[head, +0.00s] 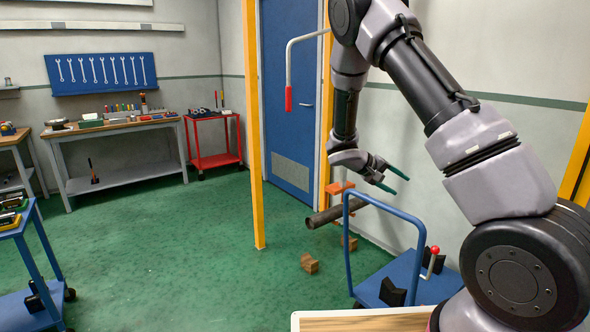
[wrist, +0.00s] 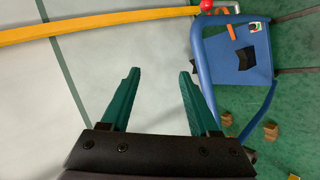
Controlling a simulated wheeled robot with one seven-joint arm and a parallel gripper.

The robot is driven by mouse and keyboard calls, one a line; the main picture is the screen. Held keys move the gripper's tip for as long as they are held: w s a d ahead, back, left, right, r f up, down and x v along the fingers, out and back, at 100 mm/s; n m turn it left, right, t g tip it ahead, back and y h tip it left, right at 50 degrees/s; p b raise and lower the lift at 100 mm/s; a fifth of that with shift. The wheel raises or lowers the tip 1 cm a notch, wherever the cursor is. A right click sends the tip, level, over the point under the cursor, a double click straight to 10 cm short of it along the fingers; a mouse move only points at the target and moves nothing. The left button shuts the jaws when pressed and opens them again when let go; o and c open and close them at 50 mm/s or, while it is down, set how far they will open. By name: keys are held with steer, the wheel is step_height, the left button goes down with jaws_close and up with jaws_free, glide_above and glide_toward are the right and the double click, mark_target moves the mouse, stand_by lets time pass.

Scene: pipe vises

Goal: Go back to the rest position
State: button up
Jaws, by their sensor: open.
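My gripper (head: 388,178) has green fingers and is open, with nothing between them. In the head view it is raised in front of the wall, above the handle of the blue cart. In the wrist view my gripper (wrist: 158,85) points toward the grey wall, with the fingers spread apart.
The blue cart (head: 405,278) with a red-knobbed lever stands below the gripper; it also shows in the wrist view (wrist: 235,60). Wooden blocks (head: 309,263) lie on the green floor. Yellow posts (head: 254,130) flank a blue door. A workbench (head: 120,128) and red trolley (head: 215,160) stand back left. Middle floor is clear.

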steer(key=s+a+r+m+t+y, duration=0.1)
steer(key=s+a+r+y, duration=0.2)
steer(key=s+r, duration=0.6)
steer(key=s+a+r+m+t+y, duration=0.2)
steer(key=s+r+y, duration=0.4)
steer(key=s+r, duration=0.3)
steer(key=s+a+r+m+t+y, duration=0.1)
steer(key=s+a+r+y, duration=0.2)
steer(key=s+r, duration=0.7)
steer(key=shift+s+a+m+t+y, duration=0.3)
steer(key=shift+s+a+m+y, duration=0.1)
steer(key=shift+s+y, duration=0.25)
steer(key=shift+w, duration=0.1)
